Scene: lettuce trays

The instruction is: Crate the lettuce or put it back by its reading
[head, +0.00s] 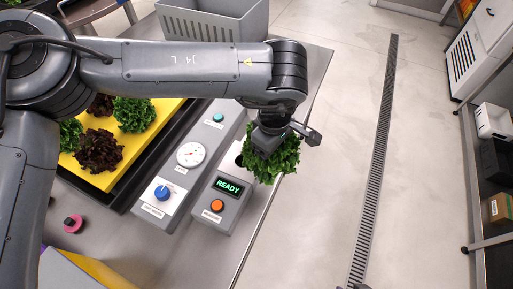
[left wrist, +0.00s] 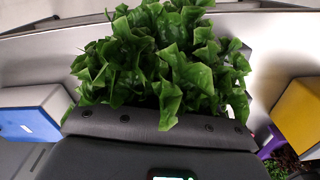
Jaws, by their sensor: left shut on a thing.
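A green leafy lettuce (head: 280,162) is held in my left gripper (head: 267,143), over the back end of the grey meter box (head: 227,206). The box shows a green READY display (head: 229,186) and an orange button (head: 217,205). I cannot tell whether the lettuce touches the box. In the left wrist view the lettuce (left wrist: 165,65) spreads beyond the dark gripper edge; the fingertips are hidden. A yellow tray (head: 98,178) holds green and dark red lettuces. A grey crate (head: 215,20) stands at the back, empty where I can see inside. My right gripper is not in view.
Beside the meter box is a panel (head: 196,135) with a round gauge (head: 190,154), a blue knob (head: 162,193) and a teal button (head: 218,117). A pink-and-black object (head: 73,223) lies at the lower left. The table's right edge drops to open floor (head: 340,150) with a drain grate.

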